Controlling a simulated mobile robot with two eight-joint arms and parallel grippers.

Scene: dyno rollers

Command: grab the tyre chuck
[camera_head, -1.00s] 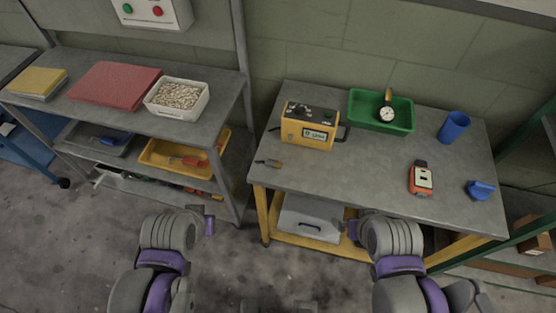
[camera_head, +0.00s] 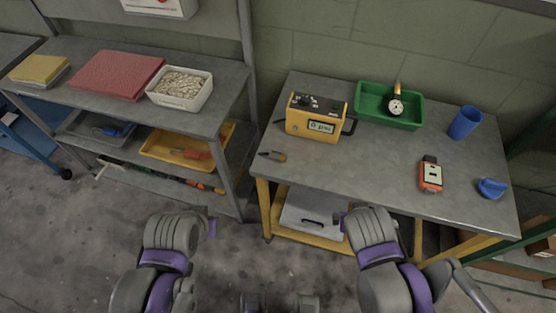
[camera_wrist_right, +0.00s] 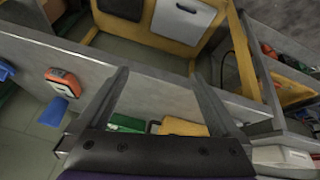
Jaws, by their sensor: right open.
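A small dark piece with a brass-coloured end (camera_head: 273,155) lies near the left front edge of the grey-topped table (camera_head: 370,180). It looks like the tyre chuck, but it is too small to be sure. My right gripper (camera_wrist_right: 160,90) is open and empty in the right wrist view, with its two fingers apart in front of the table's edge; the piece cannot be made out there. In the head view my right arm stands low before the table, its fingers not showing. My left arm hangs in front of the left shelf; its fingers cannot be made out.
Behind the piece stands a yellow device with a display (camera_head: 316,118). A green tray (camera_head: 375,116) holds a dial gauge (camera_head: 396,106). A blue cup (camera_head: 465,122), an orange-red device (camera_head: 430,174) and a blue object (camera_head: 491,187) are to the right. The table's middle is clear.

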